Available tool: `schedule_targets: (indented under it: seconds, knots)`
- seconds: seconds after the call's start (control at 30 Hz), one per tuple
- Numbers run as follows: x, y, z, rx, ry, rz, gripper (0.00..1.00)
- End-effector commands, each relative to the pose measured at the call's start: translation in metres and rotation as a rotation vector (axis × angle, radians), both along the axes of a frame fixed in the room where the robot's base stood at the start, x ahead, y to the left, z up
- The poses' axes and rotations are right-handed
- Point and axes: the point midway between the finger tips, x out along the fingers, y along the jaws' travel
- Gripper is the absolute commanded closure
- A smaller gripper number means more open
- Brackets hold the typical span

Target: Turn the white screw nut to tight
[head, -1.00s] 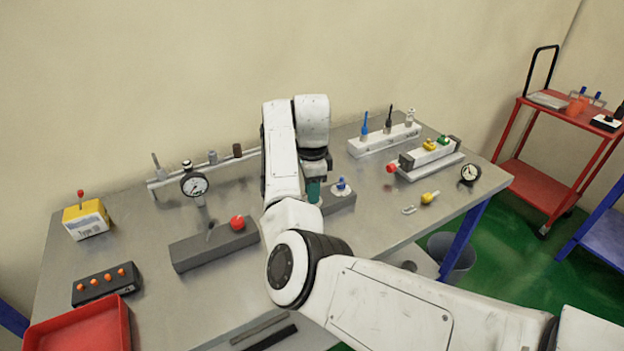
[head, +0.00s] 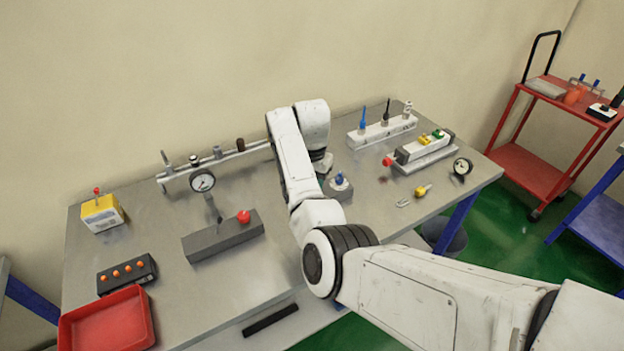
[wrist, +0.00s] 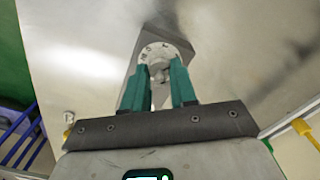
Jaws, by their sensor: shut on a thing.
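In the wrist view, the white screw nut (wrist: 158,75) is a small pale knob below a white round plate (wrist: 165,50) with dark letters. The plate sits on the end of a grey block. My gripper (wrist: 161,78) has its two green fingers shut on the nut, one on each side. The fingers partly cover the nut's sides.
A grey block with a red ball (head: 243,216) lies left of my arm, with a pressure gauge (head: 203,181) behind it. A red tray (head: 148,325) is at the front left. A white cylinder unit (head: 425,151) and a yellow-tipped part (head: 422,190) are to the right.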

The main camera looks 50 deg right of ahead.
Motion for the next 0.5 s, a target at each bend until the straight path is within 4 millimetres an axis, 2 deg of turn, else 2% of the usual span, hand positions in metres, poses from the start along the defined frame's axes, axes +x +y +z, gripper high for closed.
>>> schedule_targets:
  seconds: [0.23,0.5]
  knots:
    - [0.0006,0.0004,0.0019,0.0,-0.001,0.131,1.0]
    - [0.0008,0.0005,0.0013,0.0,-0.001,0.192,1.0]
